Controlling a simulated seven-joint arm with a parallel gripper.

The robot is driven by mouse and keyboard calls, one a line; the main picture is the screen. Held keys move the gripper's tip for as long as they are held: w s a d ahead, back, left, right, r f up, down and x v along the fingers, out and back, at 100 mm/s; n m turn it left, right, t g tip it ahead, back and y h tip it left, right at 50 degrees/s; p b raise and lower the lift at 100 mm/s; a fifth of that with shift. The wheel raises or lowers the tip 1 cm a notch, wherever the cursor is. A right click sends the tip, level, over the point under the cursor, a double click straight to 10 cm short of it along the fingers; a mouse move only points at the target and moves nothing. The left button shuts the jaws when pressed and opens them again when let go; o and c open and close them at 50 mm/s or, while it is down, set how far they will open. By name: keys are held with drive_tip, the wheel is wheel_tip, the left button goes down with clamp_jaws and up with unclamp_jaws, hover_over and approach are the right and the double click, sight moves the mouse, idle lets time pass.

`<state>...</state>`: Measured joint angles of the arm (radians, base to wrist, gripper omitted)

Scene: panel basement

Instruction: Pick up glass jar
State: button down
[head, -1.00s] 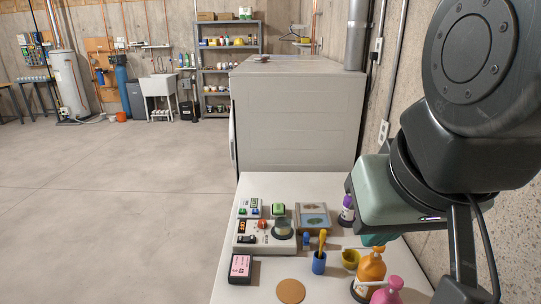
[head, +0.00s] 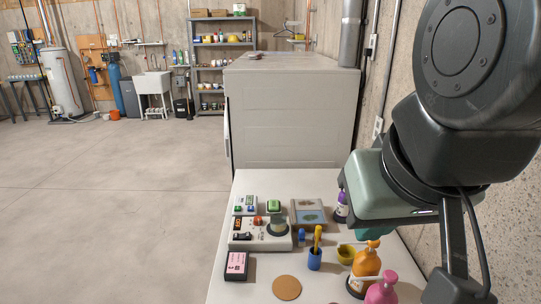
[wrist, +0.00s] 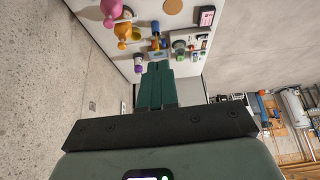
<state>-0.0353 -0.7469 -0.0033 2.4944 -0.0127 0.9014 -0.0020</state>
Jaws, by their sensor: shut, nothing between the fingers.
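A small translucent greenish glass jar (head: 278,225) stands on the dark round plate of a white device (head: 240,243) on the white table. In the wrist view the jar (wrist: 180,45) is small, beyond and slightly right of the fingertips. My gripper (head: 372,234) hangs over the right side of the table, to the right of the jar and apart from it. Its green fingers, in the wrist view (wrist: 158,66), are together and hold nothing. In the head view the fingers are mostly hidden by the gripper body.
Between gripper and jar stand a blue cup with a yellow tool (head: 315,257) and a yellow bowl (head: 346,255). Orange (head: 367,262) and pink (head: 382,290) bottles are in front; a purple bottle (head: 341,206) is behind. A cork disc (head: 287,287) and pink-labelled box (head: 237,266) lie nearer. A concrete wall borders the right.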

drive_tip(key=shift+c, duration=0.8)
unclamp_jaws()
drive_tip(key=t, duration=0.8)
hover_over(278, 211)
drive_tip(key=s, duration=1.1)
wheel_tip(278, 211, down, 32)
drive_tip(key=shift+y, duration=0.4)
drive_tip(key=x, duration=1.1)
drive_tip(key=shift+d+f, duration=0.3)
drive_tip(key=shift+f, duration=0.05)
